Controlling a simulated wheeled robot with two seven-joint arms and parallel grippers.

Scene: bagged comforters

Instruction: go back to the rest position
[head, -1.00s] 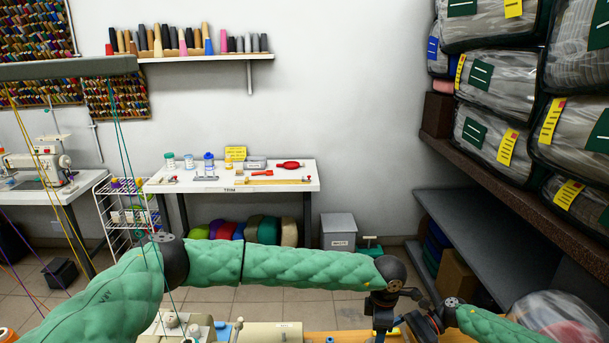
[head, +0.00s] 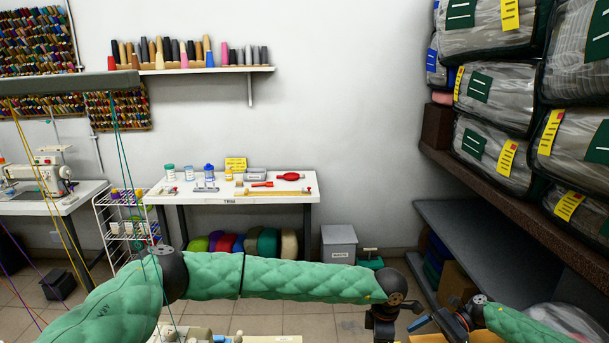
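My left arm, in a green quilted sleeve, stretches across the bottom of the head view from the left. Its black wrist bends down to the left gripper (head: 383,325), which is partly cut off by the bottom edge. My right arm comes in from the lower right. Its dark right gripper (head: 432,322) points left, close beside the left one. I cannot make out the fingers of either gripper well enough to tell open from shut. No held thing is visible in either.
Bagged comforters (head: 495,97) fill the shelf (head: 480,190) at right. A lower grey shelf (head: 475,240) juts out below. A white trim table (head: 230,196) stands at the back wall, with a grey waste bin (head: 339,243) beside it. A bench edge with small items shows at the bottom.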

